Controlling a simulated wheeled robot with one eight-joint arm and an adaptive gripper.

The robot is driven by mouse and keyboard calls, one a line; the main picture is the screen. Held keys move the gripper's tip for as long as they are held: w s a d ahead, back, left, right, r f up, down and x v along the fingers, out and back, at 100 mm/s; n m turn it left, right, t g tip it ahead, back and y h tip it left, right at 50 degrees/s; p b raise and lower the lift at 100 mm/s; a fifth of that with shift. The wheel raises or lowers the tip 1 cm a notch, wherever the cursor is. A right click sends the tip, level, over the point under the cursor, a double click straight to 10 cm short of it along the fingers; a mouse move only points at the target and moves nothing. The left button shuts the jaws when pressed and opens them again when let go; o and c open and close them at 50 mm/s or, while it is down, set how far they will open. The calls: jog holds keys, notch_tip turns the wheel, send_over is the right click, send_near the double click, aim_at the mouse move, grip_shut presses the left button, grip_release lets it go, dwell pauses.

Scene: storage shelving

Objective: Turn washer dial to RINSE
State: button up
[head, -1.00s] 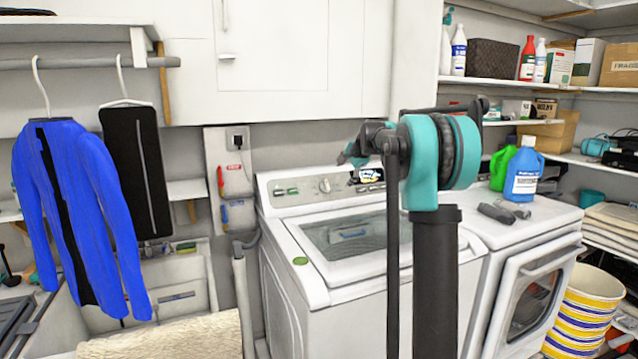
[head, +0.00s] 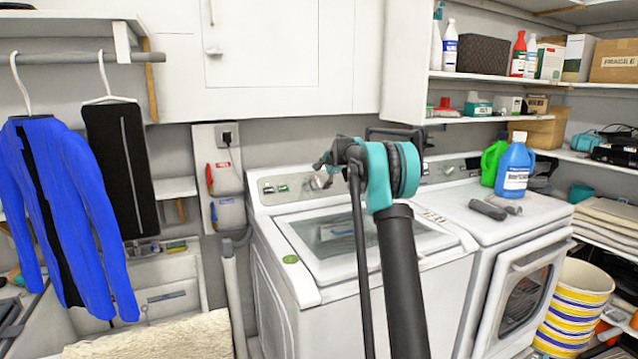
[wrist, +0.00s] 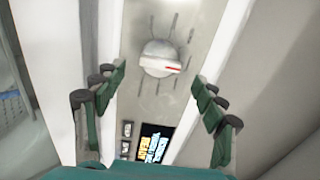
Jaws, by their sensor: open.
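The washer dial (wrist: 158,58) is a round silver-white knob with a red mark pointing right in the wrist view. Tick lines surround it; no label text is readable. In the head view the dial (head: 316,183) sits on the control panel of the white washer (head: 272,228), partly covered by my gripper. My gripper (wrist: 159,73) is open, with one teal-and-dark finger on each side of the dial and apart from it. In the head view, my gripper (head: 326,165) is small and dark at the panel. A lit display (wrist: 153,142) lies below the dial in the wrist view.
A white dryer (head: 540,240) stands right of the washer, with a blue bottle (head: 515,168) and a green bottle (head: 491,163) on top. A blue jacket (head: 85,205) hangs at left. White cabinets (head: 262,45) are above the washer.

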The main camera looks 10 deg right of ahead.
aim_at(318, 182)
jog(key=shift+x, duration=2.1)
jog(key=c, duration=1.2)
